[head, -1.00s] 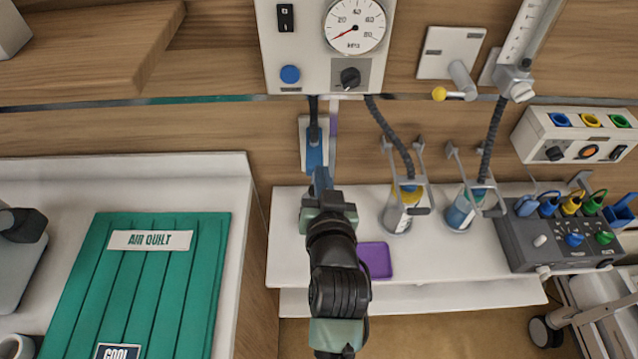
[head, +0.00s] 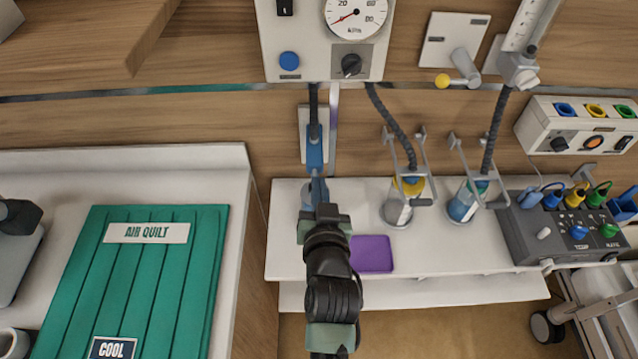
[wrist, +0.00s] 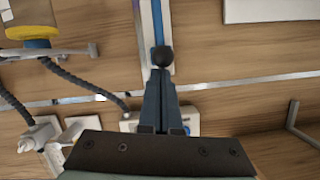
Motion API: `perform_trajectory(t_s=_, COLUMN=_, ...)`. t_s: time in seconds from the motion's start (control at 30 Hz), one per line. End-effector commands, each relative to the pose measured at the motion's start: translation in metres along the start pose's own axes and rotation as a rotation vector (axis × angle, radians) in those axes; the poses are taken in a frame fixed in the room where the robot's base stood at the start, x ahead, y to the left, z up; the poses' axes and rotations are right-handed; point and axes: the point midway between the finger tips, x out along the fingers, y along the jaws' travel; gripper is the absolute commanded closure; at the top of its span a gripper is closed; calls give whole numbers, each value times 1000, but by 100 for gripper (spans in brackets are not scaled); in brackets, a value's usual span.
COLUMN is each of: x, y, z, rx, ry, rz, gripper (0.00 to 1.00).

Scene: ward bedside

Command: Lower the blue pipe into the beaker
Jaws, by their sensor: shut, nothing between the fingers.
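A long blue pipe (head: 314,150) stands upright against a pale wall mount, below a dark hose. It also shows as a blue strip in the wrist view (wrist: 158,22). My gripper (head: 318,192) is in front of its lower end, fingers pointing at the wall. In the wrist view the dark blue fingers (wrist: 161,85) are together, with a black ball (wrist: 161,56) showing at their tips; whether they touch it I cannot tell. Two clear beaker-like jars stand right of my gripper: one with a yellow top (head: 398,212), one with blue contents (head: 461,207). Which is the beaker is unclear.
A purple tray (head: 371,254) lies on the white shelf (head: 440,255), right of my gripper. Dark hoses (head: 392,125) hang down to the jars. A grey box with coloured plugs (head: 560,235) stands at the right.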

Motion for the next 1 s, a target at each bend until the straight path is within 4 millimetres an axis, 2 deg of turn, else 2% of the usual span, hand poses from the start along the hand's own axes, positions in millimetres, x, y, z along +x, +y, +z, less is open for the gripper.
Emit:
perform_trajectory(t_s=0.03, x=5, y=3, z=19, rx=0, ry=-5, rz=0, gripper=100)
perform_trajectory(t_s=0.43, x=23, y=16, z=82, rx=0, ry=-5, rz=-1, gripper=100)
perform_trajectory(t_s=0.57, x=24, y=17, z=86, rx=0, ry=-4, rz=-1, gripper=100)
perform_trajectory(t_s=1.0, x=24, y=16, z=81, rx=0, ry=-8, rz=0, gripper=100)
